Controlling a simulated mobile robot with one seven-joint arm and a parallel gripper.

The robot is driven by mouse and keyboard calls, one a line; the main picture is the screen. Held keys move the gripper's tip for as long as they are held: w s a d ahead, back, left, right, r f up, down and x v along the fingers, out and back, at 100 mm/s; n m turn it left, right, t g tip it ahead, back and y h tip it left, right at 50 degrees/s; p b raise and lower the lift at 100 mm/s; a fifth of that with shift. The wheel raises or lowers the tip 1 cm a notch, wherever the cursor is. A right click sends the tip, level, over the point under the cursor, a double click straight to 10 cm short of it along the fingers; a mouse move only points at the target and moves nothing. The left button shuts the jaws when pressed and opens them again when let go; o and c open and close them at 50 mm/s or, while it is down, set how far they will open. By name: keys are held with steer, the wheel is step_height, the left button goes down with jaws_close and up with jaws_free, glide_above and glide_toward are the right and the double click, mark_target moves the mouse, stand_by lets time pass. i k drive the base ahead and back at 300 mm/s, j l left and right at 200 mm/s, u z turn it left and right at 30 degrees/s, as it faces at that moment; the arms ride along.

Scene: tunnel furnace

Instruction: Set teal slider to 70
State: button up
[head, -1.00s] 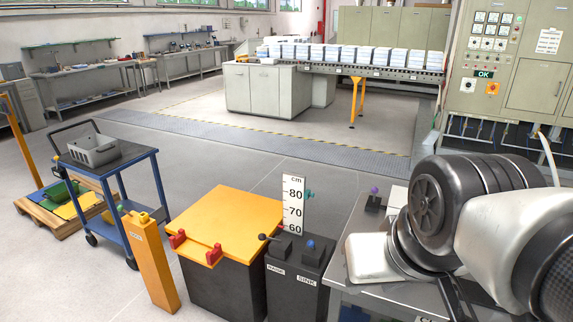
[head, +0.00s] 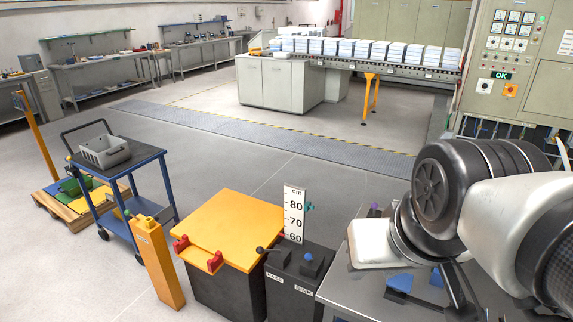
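The teal slider (head: 309,208) is a small knob at the right edge of an upright white scale (head: 294,214) marked in cm with 60, 70 and 80. It sits a little below the 80 mark, clearly above 70. The scale stands behind a dark box (head: 293,292) labelled RAISE and SINK, which has a black lever (head: 268,250) and a blue knob (head: 309,257). My arm fills the right side.
A dark bin with a yellow lid (head: 228,230) and red clasps stands left of the box, beside a yellow post (head: 160,265). A blue cart (head: 150,190) carries a grey crate (head: 104,158). A grey table (head: 365,292) lies under my arm.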

mark_target(306, 208)
steer(key=k, duration=0.3)
steer(key=k+z, duration=0.2)
steer(key=z, duration=0.25)
steer(key=k+l+z, duration=0.1)
steer(key=z, duration=0.35)
steer(key=j+z, duration=0.1)
steer(key=z, duration=0.4)
steer(key=j+z, duration=0.1)
steer(key=z, duration=0.35)
steer(key=j+z, duration=0.1)
steer(key=z, duration=0.4)
steer(key=k+j, duration=0.1)
steer(key=j, duration=0.95)
steer(key=k+j, duration=0.1)
steer(key=j, duration=0.95)
steer(key=k+j, duration=0.1)
steer(key=j, duration=0.95)
